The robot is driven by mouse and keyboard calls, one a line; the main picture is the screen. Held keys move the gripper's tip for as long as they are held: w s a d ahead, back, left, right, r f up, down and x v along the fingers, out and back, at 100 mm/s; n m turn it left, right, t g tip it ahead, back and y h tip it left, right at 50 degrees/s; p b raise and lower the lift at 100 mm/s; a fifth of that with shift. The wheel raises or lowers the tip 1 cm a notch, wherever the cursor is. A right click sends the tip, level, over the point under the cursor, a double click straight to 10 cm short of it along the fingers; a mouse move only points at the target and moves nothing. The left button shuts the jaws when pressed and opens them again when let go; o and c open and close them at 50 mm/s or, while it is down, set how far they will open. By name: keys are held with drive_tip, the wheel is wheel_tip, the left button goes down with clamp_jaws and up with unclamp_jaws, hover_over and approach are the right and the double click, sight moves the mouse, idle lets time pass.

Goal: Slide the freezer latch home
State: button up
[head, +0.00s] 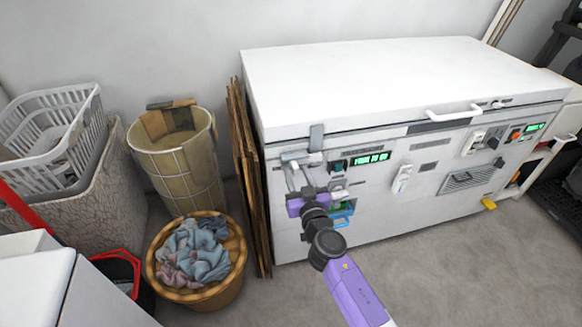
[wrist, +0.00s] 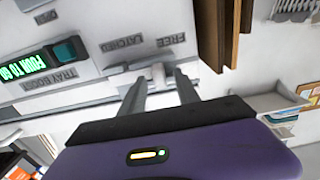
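The white chest freezer (head: 390,85) stands against the wall with its lid down. Its latch sits at the front's left end; in the wrist view its pale knob (wrist: 158,72) is on a grey rail, beside the label FREE (wrist: 171,40). The label LATCHED (wrist: 122,42) is further left along the rail. My gripper (head: 298,170) is at the latch in the head view. In the wrist view my gripper (wrist: 160,85) has its fingers apart, one on each side of the knob, with small gaps showing. Whether either finger touches it I cannot tell.
A green display (wrist: 24,66) reads FOUR TO GO beside the latch panel. Brown boards (head: 248,170) lean against the freezer's left side. A laundry basket (head: 238,245), a tall hamper (head: 188,175) and a white basket (head: 75,125) stand further left.

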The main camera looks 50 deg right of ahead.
drive_tip(key=b+v, duration=0.2)
drive_tip(key=v, duration=0.5)
drive_tip(key=shift+s+a, duration=0.15)
drive_tip(key=shift+s, duration=0.1)
idle(0.3)
idle(0.5)
